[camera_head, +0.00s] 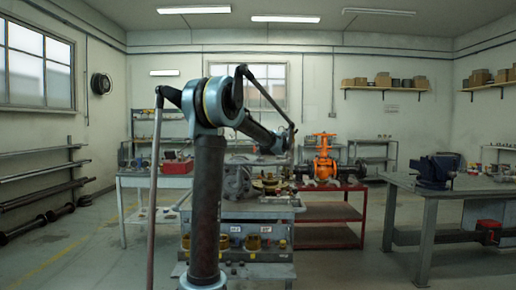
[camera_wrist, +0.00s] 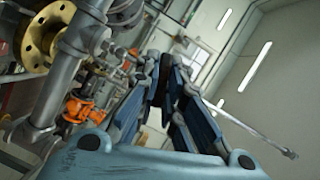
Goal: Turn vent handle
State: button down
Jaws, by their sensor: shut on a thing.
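My gripper (camera_wrist: 163,64) shows in the wrist view with its two dark-blue fingers drawn together toward their tips. A thin grey bar, which looks like the vent handle (camera_wrist: 258,134), passes behind the right finger and sticks out to the lower right. The gripper is shut on it, but the fingers hide the contact. An orange gate valve (camera_head: 323,158) stands on the red bench in the head view; its orange parts also show left of the fingers in the wrist view (camera_wrist: 76,109). In the head view my arm hides much of the area around my gripper.
Grey pipework (camera_wrist: 82,40) with a brass flange (camera_wrist: 40,46) is close left of my gripper. A cart (camera_head: 245,210) with parts stands behind my arm, beside a red bench (camera_head: 330,212). A workbench (camera_head: 455,187) with a blue vise (camera_head: 433,170) is at right. Floor between benches is clear.

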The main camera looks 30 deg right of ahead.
jog(key=shift+a+f+m+t, duration=0.15)
jog(key=shift+m+t, duration=0.45)
jog(key=shift+m, duration=1.1)
jog(key=c, duration=1.7)
grip_release()
jog(key=shift+s, duration=0.1)
